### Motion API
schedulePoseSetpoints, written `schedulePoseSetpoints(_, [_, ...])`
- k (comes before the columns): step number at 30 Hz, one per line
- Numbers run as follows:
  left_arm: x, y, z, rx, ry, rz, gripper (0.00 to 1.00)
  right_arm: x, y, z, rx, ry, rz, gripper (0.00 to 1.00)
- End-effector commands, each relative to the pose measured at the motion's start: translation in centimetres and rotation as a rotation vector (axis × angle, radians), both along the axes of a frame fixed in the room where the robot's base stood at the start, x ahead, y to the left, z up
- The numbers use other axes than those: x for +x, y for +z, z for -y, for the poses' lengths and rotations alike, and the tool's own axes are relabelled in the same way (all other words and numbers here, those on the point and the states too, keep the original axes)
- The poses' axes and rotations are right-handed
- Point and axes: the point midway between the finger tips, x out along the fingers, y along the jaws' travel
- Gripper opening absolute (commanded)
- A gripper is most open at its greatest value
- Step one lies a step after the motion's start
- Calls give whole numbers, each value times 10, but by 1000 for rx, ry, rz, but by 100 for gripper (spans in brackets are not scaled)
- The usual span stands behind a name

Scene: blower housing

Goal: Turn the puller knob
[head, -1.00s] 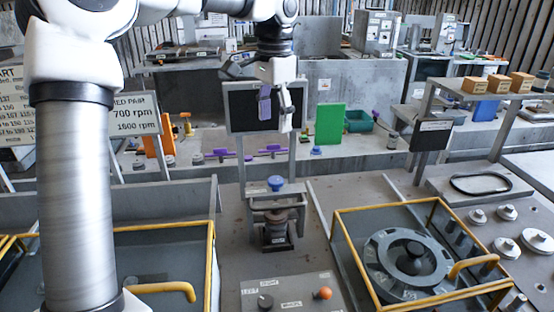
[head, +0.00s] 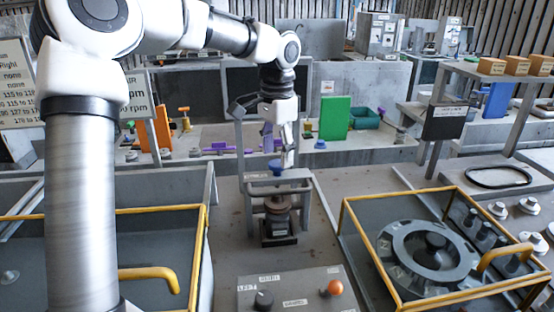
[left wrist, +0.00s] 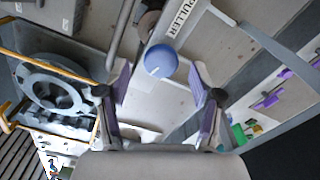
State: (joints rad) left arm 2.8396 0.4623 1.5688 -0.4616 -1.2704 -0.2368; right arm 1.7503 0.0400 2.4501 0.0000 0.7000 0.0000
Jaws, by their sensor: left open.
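The blue puller knob (head: 276,167) sits on top of the grey puller frame (head: 262,187), above a dark cylindrical part (head: 278,215). My left gripper (head: 279,158) points down over the knob, its fingers open around or just above it. In the left wrist view the round blue knob (left wrist: 161,61) lies ahead of and between the two open purple-padded fingers (left wrist: 160,90), apart from both. A label reading PULLER (left wrist: 184,15) is beside it. My right gripper is not in view.
A control box (head: 296,290) with a black dial and orange knob stands in front. A yellow-railed guard (head: 352,235) surrounds a round housing (head: 428,253) at right; another yellow rail (head: 160,211) is at left. A green block (head: 334,118) stands behind.

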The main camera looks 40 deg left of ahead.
Motion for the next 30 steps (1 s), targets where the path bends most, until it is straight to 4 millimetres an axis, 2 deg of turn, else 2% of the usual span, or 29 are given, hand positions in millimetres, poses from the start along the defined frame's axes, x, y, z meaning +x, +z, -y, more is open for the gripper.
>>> schedulePoseSetpoints(4, [0, -16, 0, -1, -1, 0, 65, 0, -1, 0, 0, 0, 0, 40])
schedulePoseSetpoints(11, [0, -17, 0, 0, 0, 0, 65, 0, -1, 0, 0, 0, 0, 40])
schedulePoseSetpoints(12, [0, -17, 0, 0, 0, 0, 51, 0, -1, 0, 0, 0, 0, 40])
schedulePoseSetpoints(16, [0, -17, 0, 0, 0, 0, 5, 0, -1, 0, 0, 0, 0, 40])
schedulePoseSetpoints(24, [0, -16, 0, -1, -7, -1, 5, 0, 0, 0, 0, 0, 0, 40])
schedulePoseSetpoints(30, [0, -14, 0, -1, -53, -1, 5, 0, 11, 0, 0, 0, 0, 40])
